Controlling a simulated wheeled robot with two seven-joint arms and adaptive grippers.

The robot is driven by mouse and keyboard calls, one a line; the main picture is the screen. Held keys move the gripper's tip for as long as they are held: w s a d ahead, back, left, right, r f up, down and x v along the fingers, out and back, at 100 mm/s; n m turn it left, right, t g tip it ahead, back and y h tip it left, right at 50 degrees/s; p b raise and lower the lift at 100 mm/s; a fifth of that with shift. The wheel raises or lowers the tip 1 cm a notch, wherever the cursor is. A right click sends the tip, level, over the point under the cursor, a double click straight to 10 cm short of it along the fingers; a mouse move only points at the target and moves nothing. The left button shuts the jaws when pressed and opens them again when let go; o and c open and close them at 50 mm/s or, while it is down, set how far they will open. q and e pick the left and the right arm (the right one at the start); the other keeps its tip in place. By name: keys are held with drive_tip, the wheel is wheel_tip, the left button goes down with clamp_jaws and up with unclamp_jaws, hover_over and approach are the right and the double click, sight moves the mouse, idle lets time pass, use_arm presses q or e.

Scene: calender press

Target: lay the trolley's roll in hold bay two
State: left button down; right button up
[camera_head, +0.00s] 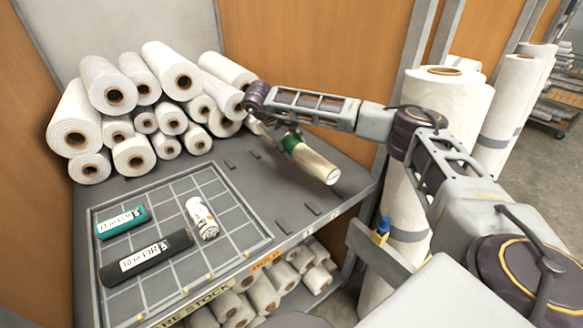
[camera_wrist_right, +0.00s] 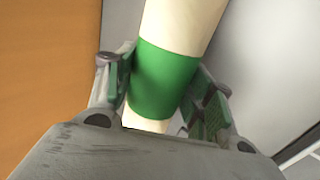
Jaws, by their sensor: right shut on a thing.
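My right gripper (camera_head: 286,138) reaches over the shelf from the right and is shut on a cream roll (camera_head: 318,166) around its green band. The roll is tilted, its near end pointing down toward the front right. It appears above the shelf; the exact gap cannot be told. In the right wrist view the fingers (camera_wrist_right: 160,92) sit on both sides of the green band (camera_wrist_right: 165,78). Small dark blocks (camera_head: 312,208) stand on the bare shelf (camera_head: 265,190) near an orange HOLD label (camera_head: 265,261). No bay number is readable. My left gripper is not in view.
Large white rolls (camera_head: 132,155) are piled at the back left. A gridded panel (camera_head: 237,216) carries a green item (camera_head: 122,222), a black item (camera_head: 146,258) and a small white roll (camera_head: 203,218). Tall wrapped rolls (camera_head: 440,90) stand right of the shelf. More rolls lie underneath.

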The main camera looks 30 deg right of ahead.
wheel_tip(320, 180, down, 4)
drive_tip(key=shift+r, duration=0.2)
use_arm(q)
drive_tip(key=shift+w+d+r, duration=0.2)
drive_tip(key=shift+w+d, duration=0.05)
use_arm(e)
drive_tip(key=shift+f, duration=0.6)
drive_tip(key=shift+f+p, duration=0.35)
drive_tip(key=shift+f, duration=1.3)
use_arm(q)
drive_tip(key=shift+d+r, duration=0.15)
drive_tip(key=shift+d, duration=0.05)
use_arm(e)
drive_tip(key=shift+f, duration=0.25)
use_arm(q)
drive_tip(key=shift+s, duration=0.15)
use_arm(e)
drive_tip(key=shift+f, duration=0.1)
drive_tip(key=o, duration=1.3)
drive_tip(key=shift+s, duration=0.1)
